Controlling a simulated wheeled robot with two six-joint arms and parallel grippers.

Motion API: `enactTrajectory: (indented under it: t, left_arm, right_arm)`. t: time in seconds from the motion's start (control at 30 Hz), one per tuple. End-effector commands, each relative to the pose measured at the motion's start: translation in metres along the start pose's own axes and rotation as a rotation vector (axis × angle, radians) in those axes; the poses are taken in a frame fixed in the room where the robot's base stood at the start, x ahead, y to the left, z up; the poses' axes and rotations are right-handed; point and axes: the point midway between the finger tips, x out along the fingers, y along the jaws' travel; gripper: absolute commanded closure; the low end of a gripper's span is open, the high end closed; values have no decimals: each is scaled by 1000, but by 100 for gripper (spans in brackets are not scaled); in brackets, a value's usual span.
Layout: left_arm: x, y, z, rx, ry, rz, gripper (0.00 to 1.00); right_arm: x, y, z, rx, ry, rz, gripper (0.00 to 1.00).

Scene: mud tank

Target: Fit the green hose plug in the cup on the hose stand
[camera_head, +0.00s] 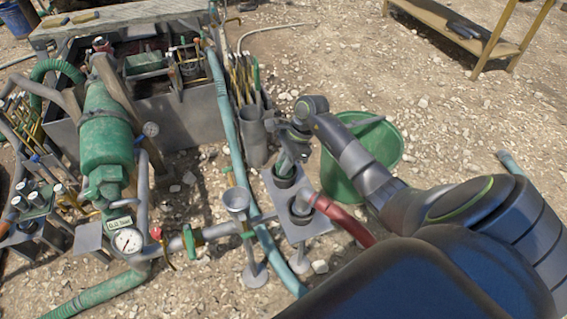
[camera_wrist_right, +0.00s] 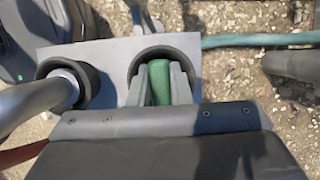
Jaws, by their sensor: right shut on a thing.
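The hose stand (camera_head: 312,229) is a grey plate with two dark cups, right of centre in the head view. My right gripper (camera_head: 287,158) points down over the far cup and is shut on the green hose plug (camera_wrist_right: 159,82). In the right wrist view, the dark rim of that cup (camera_wrist_right: 165,51) surrounds the fingers and the plug. The plug's lower end appears to be in the cup mouth; its depth is hidden. The near cup (camera_wrist_right: 48,67) holds a grey plug end on a red hose (camera_head: 343,217). My left gripper is not in view.
A green tub (camera_head: 385,145) lies behind my right arm. The mud tank (camera_head: 195,115), green cylinder (camera_head: 106,135) and gauge (camera_head: 128,241) fill the left.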

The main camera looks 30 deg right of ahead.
Motion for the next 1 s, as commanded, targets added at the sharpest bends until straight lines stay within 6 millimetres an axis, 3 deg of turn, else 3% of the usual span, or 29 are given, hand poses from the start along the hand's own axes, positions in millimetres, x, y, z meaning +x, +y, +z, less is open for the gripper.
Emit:
enactTrajectory:
  t: [0.1,0.13,0.33,0.5,0.63,1.0]
  left_arm:
    - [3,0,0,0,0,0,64]
    - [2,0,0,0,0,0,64]
    - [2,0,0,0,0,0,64]
    - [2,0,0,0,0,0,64]
    - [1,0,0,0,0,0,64]
    - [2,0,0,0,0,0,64]
  right_arm:
    - [2,0,-1,0,0,-1,100]
    - [2,0,-1,0,0,-1,81]
    - [1,0,0,0,0,-1,57]
    - [-3,0,-1,0,1,-1,57]
    - [-20,-1,-1,-1,2,-5,57]
    - [-108,-1,-2,-2,5,-5,57]
